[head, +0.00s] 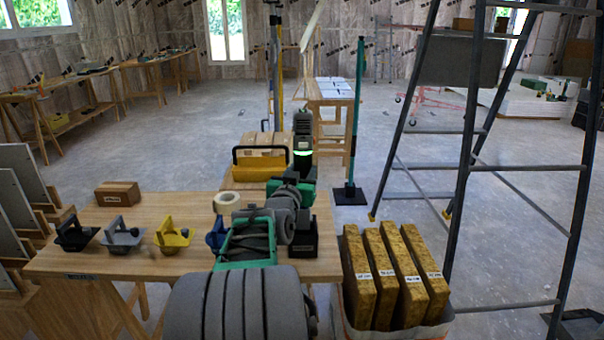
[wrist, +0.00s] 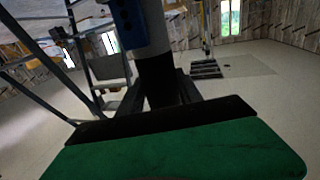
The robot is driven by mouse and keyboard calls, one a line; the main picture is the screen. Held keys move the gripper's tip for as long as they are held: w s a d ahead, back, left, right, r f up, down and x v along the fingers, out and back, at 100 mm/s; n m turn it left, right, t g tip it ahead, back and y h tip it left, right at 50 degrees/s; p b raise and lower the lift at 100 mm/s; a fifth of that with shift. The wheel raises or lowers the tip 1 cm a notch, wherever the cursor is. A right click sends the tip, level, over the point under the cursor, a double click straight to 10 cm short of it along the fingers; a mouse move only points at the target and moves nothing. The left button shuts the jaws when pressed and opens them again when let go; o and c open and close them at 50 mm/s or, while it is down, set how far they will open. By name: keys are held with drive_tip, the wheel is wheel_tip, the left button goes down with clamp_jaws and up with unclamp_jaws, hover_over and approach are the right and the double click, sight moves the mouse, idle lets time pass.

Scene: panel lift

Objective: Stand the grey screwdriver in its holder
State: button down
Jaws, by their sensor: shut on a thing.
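My gripper (head: 303,122) is raised above the far right part of the wooden table, beyond a lit green ring on my arm. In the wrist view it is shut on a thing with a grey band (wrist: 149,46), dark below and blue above. I take this for the screwdriver; its far end is out of view. A grey holder (head: 121,236) stands on the table's left part, between a black holder (head: 76,234) and a yellow holder (head: 173,236). My gripper is well to the right of the grey holder, apart from it. No tool shows in the grey holder.
A blue holder (head: 216,233) is partly hidden by my arm. A tape roll (head: 227,198), a brick-like block (head: 118,193) and a yellow toolbox (head: 260,163) are on or behind the table. A stepladder (head: 466,130) and a bin of yellow slabs (head: 395,275) stand right.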

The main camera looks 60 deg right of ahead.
drive_tip(key=shift+r, duration=0.2)
drive_tip(key=shift+f+b, duration=0.45)
drive_tip(key=shift+b, duration=0.1)
drive_tip(key=shift+f+b, duration=0.7)
drive_tip(key=shift+b, duration=0.05)
drive_tip(key=shift+f+b, duration=1.1)
drive_tip(key=shift+b, duration=0.05)
drive_tip(key=shift+f+b, duration=0.1)
drive_tip(key=shift+b, duration=0.3)
idle(0.7)
drive_tip(key=c, duration=0.7)
unclamp_jaws()
drive_tip(key=shift+f, duration=0.4)
drive_tip(key=o, duration=0.7)
drive_tip(key=shift+r, duration=0.15)
